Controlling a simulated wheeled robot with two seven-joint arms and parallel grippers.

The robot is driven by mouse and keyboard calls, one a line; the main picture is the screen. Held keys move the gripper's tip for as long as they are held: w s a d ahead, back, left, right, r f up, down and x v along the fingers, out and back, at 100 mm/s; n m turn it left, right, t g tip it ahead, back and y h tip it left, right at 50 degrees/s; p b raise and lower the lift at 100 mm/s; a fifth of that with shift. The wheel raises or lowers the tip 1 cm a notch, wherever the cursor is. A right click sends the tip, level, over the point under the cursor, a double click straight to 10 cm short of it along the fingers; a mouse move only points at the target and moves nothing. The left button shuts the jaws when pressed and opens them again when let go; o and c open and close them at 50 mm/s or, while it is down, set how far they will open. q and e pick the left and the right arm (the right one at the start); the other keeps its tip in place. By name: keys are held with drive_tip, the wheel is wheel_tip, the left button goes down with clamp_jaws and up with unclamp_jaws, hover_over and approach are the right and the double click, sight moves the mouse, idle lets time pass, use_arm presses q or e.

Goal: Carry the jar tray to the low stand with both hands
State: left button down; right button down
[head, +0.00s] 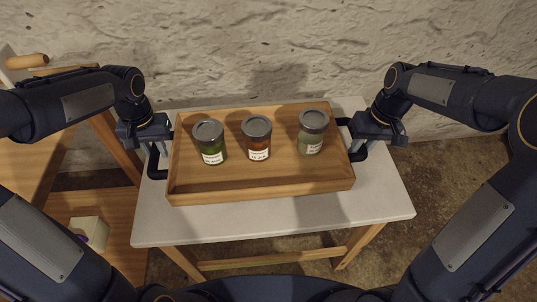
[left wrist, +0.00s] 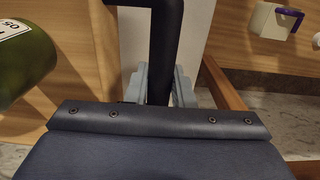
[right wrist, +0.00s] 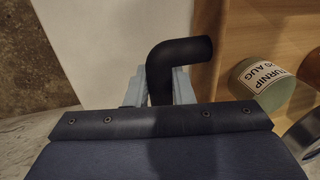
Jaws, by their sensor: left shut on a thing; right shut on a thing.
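The wooden jar tray (head: 260,188) is over the white-topped low stand (head: 380,213); I cannot tell whether it touches the top. Three lidded jars stand upright in it: a green jar (head: 211,147) at left, an orange-brown jar (head: 257,143) in the middle, a pale green jar (head: 311,138) at right. My left gripper (head: 156,142) is shut on the tray's black left handle (left wrist: 164,50). My right gripper (head: 368,138) is shut on the black right handle (right wrist: 172,62). The right wrist view shows the pale green jar's label (right wrist: 266,76), reading "TURNIP".
A rough stone wall (head: 250,60) rises close behind the stand. A wooden table or shelf unit (head: 40,165) stands at left, with a pale box (head: 90,232) on its lower board. Bare stand top shows in front of the tray and to its right.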

sight(166, 168)
use_arm(q)
drive_tip(key=shift+f, duration=0.15)
use_arm(e)
drive_tip(key=shift+f, duration=0.15)
